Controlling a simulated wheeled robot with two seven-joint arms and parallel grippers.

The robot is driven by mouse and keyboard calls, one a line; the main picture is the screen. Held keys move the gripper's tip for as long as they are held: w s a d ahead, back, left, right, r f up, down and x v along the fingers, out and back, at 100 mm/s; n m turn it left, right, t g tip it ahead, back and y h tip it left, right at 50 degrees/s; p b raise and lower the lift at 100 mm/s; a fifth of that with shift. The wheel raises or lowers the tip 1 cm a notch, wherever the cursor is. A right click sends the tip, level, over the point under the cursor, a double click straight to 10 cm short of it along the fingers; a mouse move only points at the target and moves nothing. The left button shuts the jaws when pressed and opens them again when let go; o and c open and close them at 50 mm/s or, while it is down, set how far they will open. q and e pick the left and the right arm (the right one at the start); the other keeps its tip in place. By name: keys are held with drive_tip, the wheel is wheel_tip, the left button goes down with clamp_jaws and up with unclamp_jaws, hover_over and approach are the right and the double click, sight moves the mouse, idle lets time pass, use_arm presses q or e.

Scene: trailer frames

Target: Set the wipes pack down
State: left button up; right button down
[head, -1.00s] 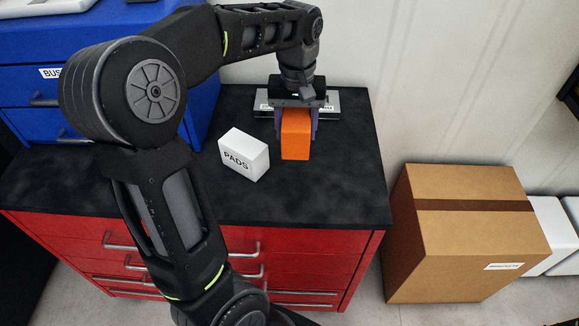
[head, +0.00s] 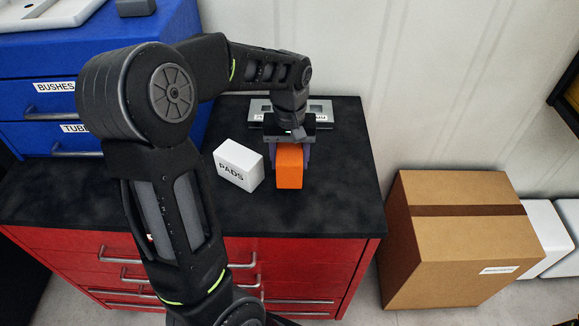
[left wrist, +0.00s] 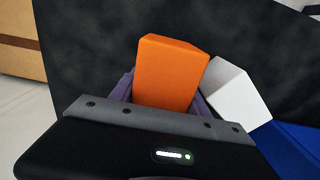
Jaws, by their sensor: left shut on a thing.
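The orange block-shaped pack (head: 289,169), which I take to be the wipes pack, is between the fingers of my left gripper (head: 288,158). The gripper points down over the black top of the red cabinet and is shut on the pack. In the left wrist view the orange pack (left wrist: 170,75) stands out between the purple fingers. Whether its underside touches the cabinet top (head: 325,205) cannot be told. My right gripper is not in view.
A white PADS box (head: 238,165) stands just left of the orange pack. A grey labelled tray (head: 321,110) lies behind the gripper. Blue drawers (head: 50,70) rise at the left. A cardboard box (head: 450,245) stands right of the cabinet. The top right of the pack is clear.

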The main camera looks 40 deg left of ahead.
use_arm(q)
wheel_tip(320, 180, down, 2)
drive_tip(key=shift+f, duration=0.65)
drive_tip(key=shift+f, duration=0.1)
drive_tip(key=o, duration=1.5)
